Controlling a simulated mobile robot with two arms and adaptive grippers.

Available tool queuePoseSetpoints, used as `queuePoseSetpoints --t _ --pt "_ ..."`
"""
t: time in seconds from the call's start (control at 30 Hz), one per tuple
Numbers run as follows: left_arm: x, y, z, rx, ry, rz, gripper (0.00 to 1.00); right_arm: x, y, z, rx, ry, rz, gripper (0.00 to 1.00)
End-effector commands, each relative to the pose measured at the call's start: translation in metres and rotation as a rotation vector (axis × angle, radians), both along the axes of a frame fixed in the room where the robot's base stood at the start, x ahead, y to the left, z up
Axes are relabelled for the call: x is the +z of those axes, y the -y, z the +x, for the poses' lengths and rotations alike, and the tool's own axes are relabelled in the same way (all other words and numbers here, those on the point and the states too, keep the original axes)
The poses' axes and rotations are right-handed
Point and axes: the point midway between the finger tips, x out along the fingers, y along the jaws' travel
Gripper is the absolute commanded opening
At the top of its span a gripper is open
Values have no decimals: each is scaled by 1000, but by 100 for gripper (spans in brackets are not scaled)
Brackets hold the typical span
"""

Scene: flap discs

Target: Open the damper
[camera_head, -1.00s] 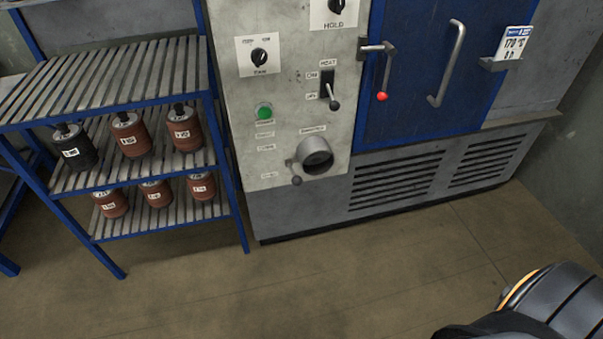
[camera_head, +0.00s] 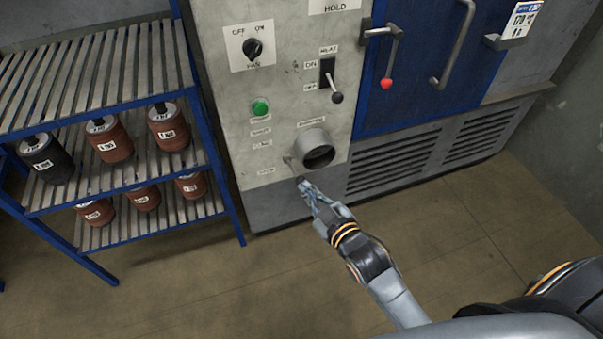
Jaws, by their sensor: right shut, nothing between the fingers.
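The damper (camera_head: 317,148) is a short grey pipe with a dark round opening, low on the pale control panel. Its lever (camera_head: 290,163) runs down and left of the pipe, and its dark knob end is mostly hidden at my gripper's tips. A small label sits above the pipe, and several small labels run down the panel to its left. My right gripper (camera_head: 306,190) is shut and empty, just below the damper at the lever's lower end. I cannot tell whether it touches the knob. My left gripper is not in view.
The panel also has a green button (camera_head: 260,108), a fan knob (camera_head: 252,48) and a heat switch (camera_head: 331,82). A blue door (camera_head: 427,75) with handles is to the right. A blue-framed rack (camera_head: 110,185) holding several canisters stands left. The floor in front is clear.

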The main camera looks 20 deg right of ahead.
Motion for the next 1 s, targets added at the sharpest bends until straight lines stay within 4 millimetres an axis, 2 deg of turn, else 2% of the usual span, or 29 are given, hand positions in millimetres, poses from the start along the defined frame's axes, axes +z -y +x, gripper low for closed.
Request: queuePoseSetpoints --t 0.37,0.47,0.87,1.0 --pt "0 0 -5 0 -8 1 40 -2 -1 6 -1 -1 1 0" --pt "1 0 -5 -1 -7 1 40 -3 -3 18 -1 0 1 0" --pt "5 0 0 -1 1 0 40 -18 -19 98 -1 -1 2 0" --pt "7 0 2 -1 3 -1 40 -37 -8 88 0 -7 -1 0"
